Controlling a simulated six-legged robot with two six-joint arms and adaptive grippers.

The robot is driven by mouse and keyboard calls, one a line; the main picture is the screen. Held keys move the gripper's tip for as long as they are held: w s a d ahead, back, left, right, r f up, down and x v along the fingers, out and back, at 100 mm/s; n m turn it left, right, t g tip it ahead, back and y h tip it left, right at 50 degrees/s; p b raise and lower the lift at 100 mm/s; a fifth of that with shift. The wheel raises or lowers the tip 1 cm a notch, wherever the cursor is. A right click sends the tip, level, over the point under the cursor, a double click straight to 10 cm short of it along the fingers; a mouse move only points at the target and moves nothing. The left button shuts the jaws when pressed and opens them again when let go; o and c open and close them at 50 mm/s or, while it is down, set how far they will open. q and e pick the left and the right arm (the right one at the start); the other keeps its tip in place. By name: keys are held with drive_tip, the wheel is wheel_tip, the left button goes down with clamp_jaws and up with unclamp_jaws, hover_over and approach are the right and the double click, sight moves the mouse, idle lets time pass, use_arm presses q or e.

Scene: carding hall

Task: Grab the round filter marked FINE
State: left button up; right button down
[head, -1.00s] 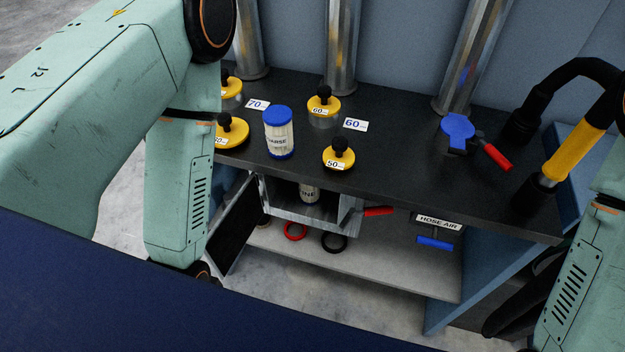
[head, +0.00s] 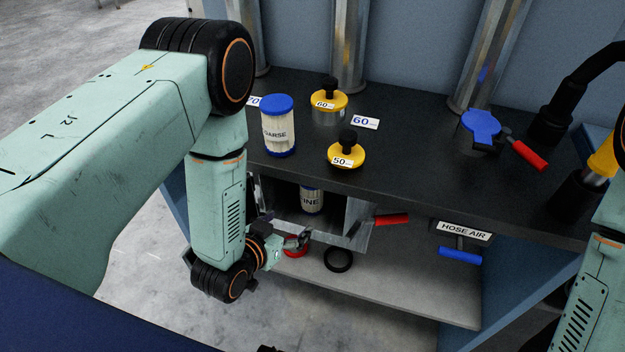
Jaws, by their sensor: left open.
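The round filter marked FINE (head: 312,201) stands upright inside an open metal box under the counter. It is white with a blue band at its base, and its label reads "INE"; its top is hidden by the counter edge. My left gripper (head: 300,242) is open and empty, just in front of and below the box opening, apart from the filter. A second filter, marked COARSE (head: 278,134), with blue caps, stands on the counter above. My right arm shows at the right edge, but its gripper is out of view.
A red handle (head: 391,219) sticks out right of the box. A red ring (head: 294,253) and a black ring (head: 338,259) lie on the lower shelf (head: 400,290). Yellow knobbed weights, the nearest marked 50 (head: 346,157), stand on the dark counter (head: 430,180). A blue handle (head: 460,256) hangs under HOSE AIR.

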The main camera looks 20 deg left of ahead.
sight(305, 191)
use_arm(q)
drive_tip(key=w+t+b, duration=0.1)
drive_tip(key=w, duration=0.1)
drive_tip(key=w+d+r+t+h+b, duration=0.1)
drive_tip(key=w+t, duration=0.1)
drive_tip(key=w+r+m+t+b, duration=0.1)
drive_tip(key=w, duration=0.1)
drive_tip(key=shift+d+r+t+h+b, duration=0.2)
drive_tip(key=shift+d+t+h+b, duration=0.1)
drive_tip(key=shift+d+h, duration=0.1)
drive_tip(key=shift+t, duration=0.4)
drive_tip(key=x, duration=0.3)
drive_tip(key=b+x, duration=0.1)
drive_tip(key=shift+w+r, duration=0.3)
drive_tip(key=shift+w, duration=0.1)
drive_tip(key=shift+s+r, duration=0.15)
drive_tip(key=c, duration=1.3)
